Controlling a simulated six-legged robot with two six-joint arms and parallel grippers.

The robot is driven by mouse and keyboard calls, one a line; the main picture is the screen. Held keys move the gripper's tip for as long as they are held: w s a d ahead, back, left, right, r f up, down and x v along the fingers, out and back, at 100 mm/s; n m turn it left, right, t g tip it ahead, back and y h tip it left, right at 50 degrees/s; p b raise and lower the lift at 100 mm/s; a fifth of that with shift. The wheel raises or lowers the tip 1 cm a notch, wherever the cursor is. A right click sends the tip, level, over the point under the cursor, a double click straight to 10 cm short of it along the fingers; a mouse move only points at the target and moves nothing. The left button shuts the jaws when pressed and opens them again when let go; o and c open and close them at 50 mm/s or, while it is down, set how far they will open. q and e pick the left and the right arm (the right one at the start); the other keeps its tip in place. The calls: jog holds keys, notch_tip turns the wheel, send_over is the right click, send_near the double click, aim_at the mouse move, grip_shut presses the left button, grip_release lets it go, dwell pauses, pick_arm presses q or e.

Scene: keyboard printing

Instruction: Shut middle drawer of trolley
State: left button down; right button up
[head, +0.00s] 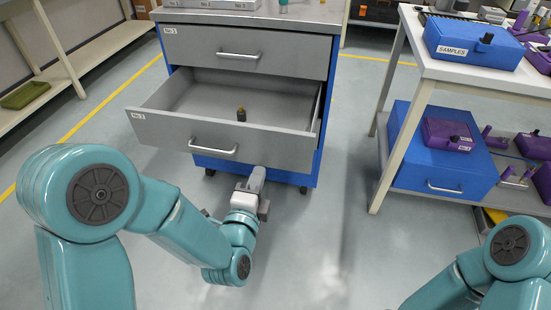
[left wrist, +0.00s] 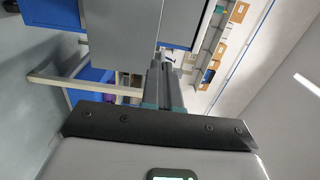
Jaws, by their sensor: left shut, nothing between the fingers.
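The trolley (head: 248,69) is blue with grey drawer fronts and stands at the upper middle of the head view. The drawer's handle (head: 213,147) is a pale bar. My left gripper (head: 257,176) is shut and empty at the lower edge of the drawer front, right of the handle. In the left wrist view its fingers (left wrist: 164,76) lie beside a grey panel; whether they touch it I cannot tell. My right gripper is out of view.
The top drawer (head: 240,54), labelled No.1, is closed. A white table (head: 480,73) with a blue SAMPLES box (head: 470,43) stands to the right. A shelf (head: 90,75) lines the left wall. The floor before the trolley is clear.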

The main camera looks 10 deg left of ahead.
pick_arm(q)
jog(key=f, duration=0.1)
jog(key=b, duration=0.3)
send_near(278, 133)
jog(key=w, duration=0.7)
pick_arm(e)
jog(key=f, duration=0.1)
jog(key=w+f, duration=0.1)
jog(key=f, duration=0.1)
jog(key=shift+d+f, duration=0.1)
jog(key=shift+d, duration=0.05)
pick_arm(q)
jog(key=shift+p, duration=0.3)
